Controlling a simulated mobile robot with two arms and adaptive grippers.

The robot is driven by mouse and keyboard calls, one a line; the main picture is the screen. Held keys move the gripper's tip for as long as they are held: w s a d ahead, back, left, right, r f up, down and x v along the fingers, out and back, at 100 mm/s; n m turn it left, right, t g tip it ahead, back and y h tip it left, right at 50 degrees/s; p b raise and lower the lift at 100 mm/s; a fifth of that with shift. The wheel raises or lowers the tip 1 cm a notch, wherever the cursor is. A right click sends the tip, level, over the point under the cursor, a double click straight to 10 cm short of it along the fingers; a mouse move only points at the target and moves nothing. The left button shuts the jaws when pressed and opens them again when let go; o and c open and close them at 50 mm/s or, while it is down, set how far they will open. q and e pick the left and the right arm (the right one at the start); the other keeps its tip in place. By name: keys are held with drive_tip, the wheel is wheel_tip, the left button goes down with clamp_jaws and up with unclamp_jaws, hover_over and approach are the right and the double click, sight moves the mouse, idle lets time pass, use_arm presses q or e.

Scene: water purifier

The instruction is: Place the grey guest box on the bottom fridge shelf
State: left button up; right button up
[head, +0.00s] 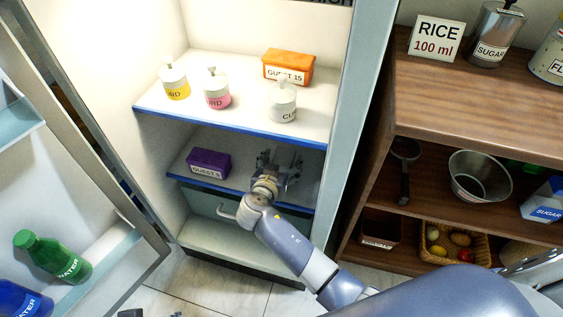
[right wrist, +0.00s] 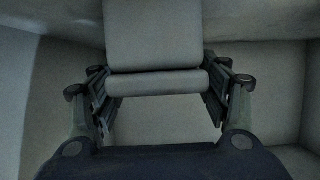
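The grey guest box (right wrist: 153,38) fills the upper middle of the right wrist view, between the two fingers of my right gripper. The finger pads meet its sides, so the gripper looks shut on it. In the head view my right gripper (head: 279,160) reaches into the fridge, just over the lower blue-edged shelf (head: 232,175). There the box is mostly hidden by the gripper and hard to make out. I cannot tell whether its underside touches the shelf.
A purple guest box (head: 208,163) sits left of my right gripper on the same shelf. The upper shelf (head: 235,112) holds an orange box (head: 288,66) and several pump bottles. The open fridge door (head: 75,150) stands left, the wooden cabinet (head: 480,95) right.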

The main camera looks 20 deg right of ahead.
drive_tip(key=shift+s+a+r, duration=0.15)
drive_tip(key=p+v, duration=0.1)
drive_tip(key=v, duration=0.5)
drive_tip(key=shift+s+a+r, duration=0.1)
drive_tip(key=shift+s+a, duration=0.1)
use_arm(q)
drive_tip(key=shift+w+f+p, duration=0.15)
drive_tip(key=shift+f+p, duration=0.15)
drive_tip(key=shift+p, duration=0.1)
use_arm(e)
drive_tip(key=v, duration=0.5)
